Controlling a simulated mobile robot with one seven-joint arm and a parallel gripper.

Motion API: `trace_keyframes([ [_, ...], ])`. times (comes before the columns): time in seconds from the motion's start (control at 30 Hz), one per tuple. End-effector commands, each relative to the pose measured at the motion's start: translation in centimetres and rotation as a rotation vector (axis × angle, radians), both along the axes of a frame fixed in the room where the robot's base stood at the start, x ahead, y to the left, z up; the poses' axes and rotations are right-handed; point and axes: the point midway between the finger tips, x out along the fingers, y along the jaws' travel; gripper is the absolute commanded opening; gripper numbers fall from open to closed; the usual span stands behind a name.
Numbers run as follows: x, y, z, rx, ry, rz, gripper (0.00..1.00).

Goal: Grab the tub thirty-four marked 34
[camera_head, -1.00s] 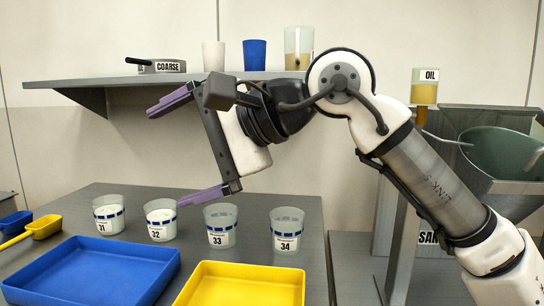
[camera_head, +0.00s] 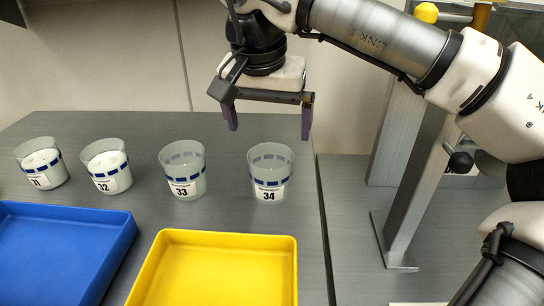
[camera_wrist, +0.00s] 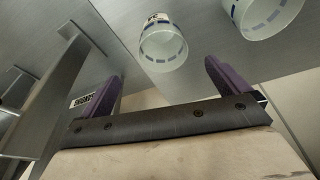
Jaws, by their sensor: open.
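Tub 34 (camera_head: 270,172) is a clear cup with a blue-dashed band and a white label. It stands upright at the right end of a row on the grey table and looks empty. My gripper (camera_head: 268,122) is open and empty, its purple fingers pointing down, above and a little behind tub 34, not touching it. In the wrist view a clear tub (camera_wrist: 163,45), likely 34 though its label is only partly visible, lies beyond and between the open fingers (camera_wrist: 165,85).
Tubs 33 (camera_head: 183,170), 32 (camera_head: 107,167) and 31 (camera_head: 41,164) stand to the left. A yellow tray (camera_head: 216,240) and a blue tray (camera_head: 118,222) lie in front. The table's right edge is close to tub 34. A grey metal post (camera_head: 408,185) stands further right.

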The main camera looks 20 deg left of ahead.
Motion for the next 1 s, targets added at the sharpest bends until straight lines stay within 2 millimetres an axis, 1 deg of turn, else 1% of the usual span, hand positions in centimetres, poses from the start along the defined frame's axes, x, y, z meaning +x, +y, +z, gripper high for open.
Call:
trace_keyframes([
  [0.07,0.0,0.0,-0.1,0.000,0.000,0.000,1.00],
  [0.17,0.3,0.0,-1.2,0.000,0.001,0.000,1.00],
  [0.4,1.5,0.0,-5.7,0.000,0.003,0.001,1.00],
  [0.5,1.9,0.0,-7.2,0.000,0.002,0.001,1.00],
  [0.77,2.4,0.1,-9.1,0.001,0.001,0.000,1.00],
  [1.0,3.1,0.3,-12.5,0.001,0.001,0.000,1.00],
])
